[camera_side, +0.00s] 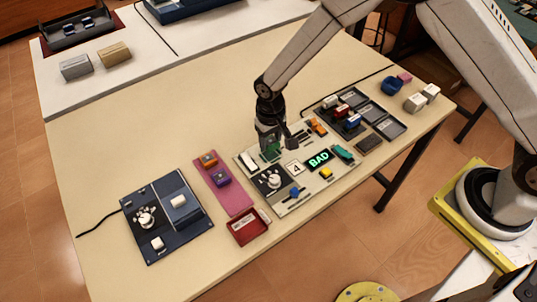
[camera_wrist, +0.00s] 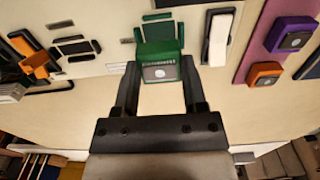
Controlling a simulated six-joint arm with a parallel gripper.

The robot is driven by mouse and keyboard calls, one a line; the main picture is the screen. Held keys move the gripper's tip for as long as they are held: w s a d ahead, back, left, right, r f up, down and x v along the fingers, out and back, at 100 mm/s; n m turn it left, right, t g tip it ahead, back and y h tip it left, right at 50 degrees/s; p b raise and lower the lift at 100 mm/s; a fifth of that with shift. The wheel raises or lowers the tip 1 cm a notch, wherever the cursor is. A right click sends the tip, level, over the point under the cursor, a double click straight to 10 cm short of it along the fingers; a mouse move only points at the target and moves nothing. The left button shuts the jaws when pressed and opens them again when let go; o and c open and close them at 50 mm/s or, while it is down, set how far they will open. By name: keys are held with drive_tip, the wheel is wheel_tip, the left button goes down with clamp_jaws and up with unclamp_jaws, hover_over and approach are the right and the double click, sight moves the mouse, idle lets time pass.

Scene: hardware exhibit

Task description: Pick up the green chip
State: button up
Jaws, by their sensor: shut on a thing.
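The green chip (camera_wrist: 160,72) sits between the two fingers of my gripper (camera_wrist: 160,78) in the wrist view. It has a grey label on its near face. A green frame-like part (camera_wrist: 160,38) is directly beyond it on the light panel, and I cannot tell whether the chip is clear of it. In the side view my gripper (camera_side: 278,143) points down at the upper left of the panel (camera_side: 290,206), shut on the chip (camera_side: 270,152), which is partly hidden by the fingers.
A white switch (camera_side: 248,160) stands close left of my gripper. Left is a pink strip (camera_side: 235,201) with orange and purple chips. Dark trays (camera_side: 388,127) lie right.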

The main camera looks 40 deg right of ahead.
drive_tip(key=shift+r, duration=1.5)
